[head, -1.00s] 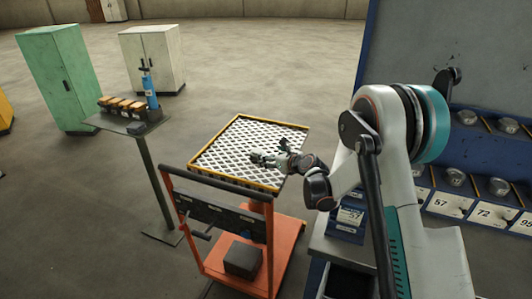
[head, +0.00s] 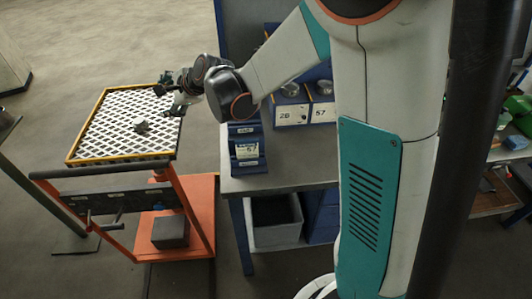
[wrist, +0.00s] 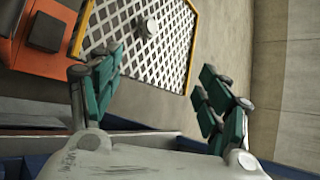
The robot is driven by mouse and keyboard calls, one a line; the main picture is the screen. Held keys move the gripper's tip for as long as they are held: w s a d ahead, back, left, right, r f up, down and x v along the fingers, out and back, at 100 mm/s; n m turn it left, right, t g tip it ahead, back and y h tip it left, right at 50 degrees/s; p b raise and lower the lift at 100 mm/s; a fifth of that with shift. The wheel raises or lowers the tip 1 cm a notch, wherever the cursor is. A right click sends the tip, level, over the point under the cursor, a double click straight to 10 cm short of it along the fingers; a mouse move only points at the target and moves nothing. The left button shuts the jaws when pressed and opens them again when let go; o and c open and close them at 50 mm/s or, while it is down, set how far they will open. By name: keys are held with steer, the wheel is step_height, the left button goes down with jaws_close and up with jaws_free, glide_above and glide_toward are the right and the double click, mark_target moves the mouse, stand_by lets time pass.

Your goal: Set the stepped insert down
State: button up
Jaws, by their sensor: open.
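The stepped insert, a small grey metal piece (head: 142,127), lies on the white mesh of the yellow-rimmed tray (head: 118,158) on the orange cart. It also shows in the wrist view (wrist: 149,27), on the mesh beyond my fingers. My gripper (head: 168,96) is open at the tray's right edge, to the right of the insert and apart from it. The insert's steps are too small to make out.
The orange cart (head: 205,222) carries a dark block (head: 170,232) on its lower deck. Most of the mesh is bare.

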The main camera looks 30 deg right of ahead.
steer(key=s+d+r+n+h, duration=0.1)
steer(key=s+d+r+n, duration=0.15)
steer(key=s, duration=0.35)
steer(key=s+d+r+n+g+h, duration=0.1)
steer(key=s+d+n, duration=0.1)
steer(key=s+n, duration=0.3)
steer(key=s+d+r+n+h, duration=0.1)
steer(key=s+d+r+n, duration=0.1)
steer(key=s, duration=0.5)
steer(key=s+d+f+n+h, duration=0.1)
steer(key=s+d+n, duration=0.2)
steer(key=s, duration=0.5)
steer(key=s+d+f+n+g+h, duration=0.1)
steer(key=s+d+n, duration=0.3)
steer(key=s, duration=0.5)
steer(key=shift+s+f+n+g, duration=0.15)
steer(key=shift+f+n+g, duration=0.25)
steer(key=shift+n, duration=0.65)
